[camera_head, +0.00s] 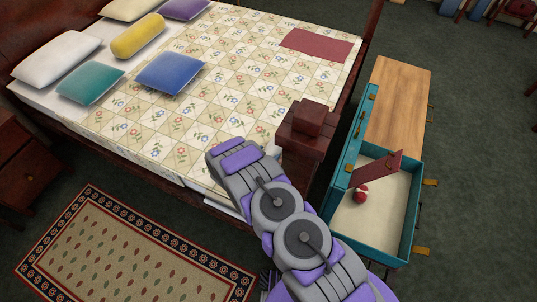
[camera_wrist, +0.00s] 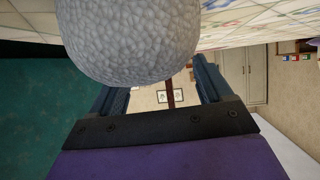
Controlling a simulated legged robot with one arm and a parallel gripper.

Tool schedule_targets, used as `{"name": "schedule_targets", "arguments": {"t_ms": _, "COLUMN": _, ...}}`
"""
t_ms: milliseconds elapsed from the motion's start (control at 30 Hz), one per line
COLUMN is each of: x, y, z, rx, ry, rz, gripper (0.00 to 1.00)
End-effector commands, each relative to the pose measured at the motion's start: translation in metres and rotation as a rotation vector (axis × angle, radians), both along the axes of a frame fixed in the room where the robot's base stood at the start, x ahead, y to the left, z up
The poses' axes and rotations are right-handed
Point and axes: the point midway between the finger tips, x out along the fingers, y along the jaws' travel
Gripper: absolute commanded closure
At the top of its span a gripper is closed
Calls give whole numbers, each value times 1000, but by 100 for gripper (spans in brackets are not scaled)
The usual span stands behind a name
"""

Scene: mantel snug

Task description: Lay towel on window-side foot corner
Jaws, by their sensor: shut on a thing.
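A pale grey-white, pebbly-textured rounded bundle, which looks like the rolled towel (camera_wrist: 130,40), fills the upper middle of the wrist view. My gripper (camera_wrist: 160,86) is shut on it, with one dark finger on each side. In the head view my arm hides the gripper. A small white patch beside my forearm may be part of the towel. The bed (camera_head: 215,85) has a floral patchwork quilt, and my forearm reaches over its near foot corner, next to a dark wooden corner post (camera_head: 308,118). Whether the towel touches the quilt cannot be told.
A dark red folded cloth (camera_head: 318,44) lies at the far foot corner. Several pillows lie at the head, with a blue cushion (camera_head: 171,73) nearer the middle. A patterned rug (camera_head: 130,250) lies in front.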

Motion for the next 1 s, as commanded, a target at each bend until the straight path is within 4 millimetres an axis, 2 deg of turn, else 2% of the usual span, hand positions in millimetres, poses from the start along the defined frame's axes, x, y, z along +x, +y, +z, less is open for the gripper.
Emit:
{"name": "schedule_targets", "arguments": {"t_ms": 33, "x": 0, "y": 0, "z": 0, "rx": 0, "ry": 0, "rz": -1, "gripper": 19}}
{"name": "schedule_targets", "arguments": {"t_ms": 233, "x": 0, "y": -3, "z": 1, "rx": 4, "ry": 0, "rz": -1, "gripper": 0}}
{"name": "schedule_targets", "arguments": {"t_ms": 567, "x": -3, "y": 1, "z": 3, "rx": 0, "ry": 1, "rz": 0, "gripper": 0}}
{"name": "schedule_targets", "arguments": {"t_ms": 767, "x": -27, "y": 14, "z": 19, "rx": -3, "ry": 1, "rz": 3, "gripper": 0}}
{"name": "schedule_targets", "arguments": {"t_ms": 1000, "x": -66, "y": 32, "z": 43, "rx": -1, "ry": 0, "rz": 3, "gripper": 0}}
